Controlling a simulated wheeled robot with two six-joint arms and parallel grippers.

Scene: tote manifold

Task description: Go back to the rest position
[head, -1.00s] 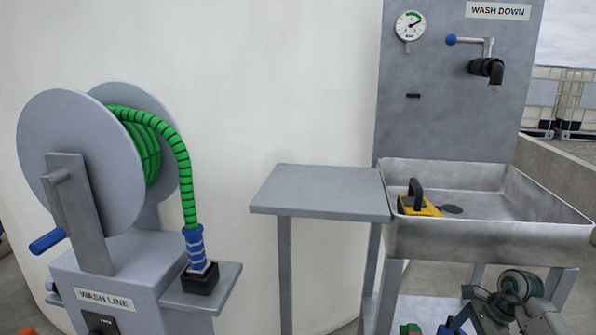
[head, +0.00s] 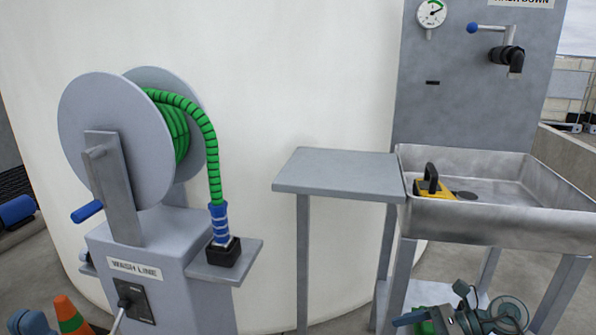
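My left gripper (head: 32,322) shows only as a small blue-grey part at the bottom left edge, and its fingers cannot be made out. Parts of my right arm, with a round joint and cables, show at the bottom right in front of the sink stand. The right gripper (head: 420,319) is low there, and its opening is unclear. Both are apart from the green hose (head: 209,135), which hangs from the reel (head: 110,140). The hose's blue end (head: 219,220) stands upright in a black socket (head: 222,252) on the reel stand's side shelf.
A bare grey side table (head: 335,170) stands beside the metal sink (head: 490,222). A yellow tool with a black handle (head: 430,187) lies in the sink. An orange cone (head: 70,315) is at the lower left. A large white tank (head: 300,80) stands behind.

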